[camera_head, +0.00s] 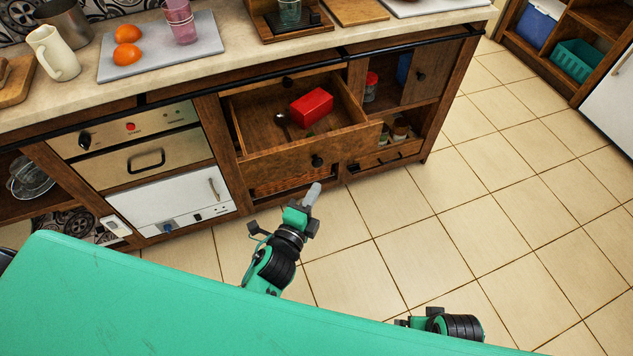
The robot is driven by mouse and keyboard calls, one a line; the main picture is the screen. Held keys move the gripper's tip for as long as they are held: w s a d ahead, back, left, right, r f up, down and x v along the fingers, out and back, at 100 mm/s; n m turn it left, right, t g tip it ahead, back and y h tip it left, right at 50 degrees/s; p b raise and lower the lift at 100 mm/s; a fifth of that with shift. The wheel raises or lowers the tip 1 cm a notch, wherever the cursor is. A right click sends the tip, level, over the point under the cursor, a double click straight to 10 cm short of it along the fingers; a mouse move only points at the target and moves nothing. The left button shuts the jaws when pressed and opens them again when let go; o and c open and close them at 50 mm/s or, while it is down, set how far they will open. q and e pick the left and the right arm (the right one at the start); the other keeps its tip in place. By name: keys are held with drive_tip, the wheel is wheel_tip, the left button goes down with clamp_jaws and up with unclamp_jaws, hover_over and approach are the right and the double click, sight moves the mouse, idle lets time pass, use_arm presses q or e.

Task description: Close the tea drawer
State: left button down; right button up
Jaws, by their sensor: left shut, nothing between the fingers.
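The tea drawer (285,155) is a wooden drawer pulled out of the counter front, with a dark round knob on its face. A red box (311,107) and a dark spoon-like utensil (283,127) lie inside it. My left gripper (312,193) is shut and empty, below the drawer's front near the knob in the picture. I cannot tell the exact gap between them, but no contact is clear. Part of my right arm shows at the bottom right edge; its gripper is not seen.
The countertop (230,45) holds a white pitcher (53,52), oranges (127,54) on a board and a pink cup (181,20). An oven (135,155) is left of the drawer, open shelves (400,110) right. The tiled floor at right is clear.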

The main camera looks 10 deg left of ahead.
use_arm(q)
drive_tip(key=w, duration=1.1)
drive_tip(key=shift+w+p, duration=0.2)
drive_tip(key=shift+p, duration=0.15)
drive_tip(key=shift+w+a, duration=0.25)
drive_tip(key=shift+w, duration=0.15)
use_arm(e)
wheel_tip(320, 180, down, 2)
drive_tip(key=shift+s, duration=0.15)
drive_tip(key=shift+r, duration=0.1)
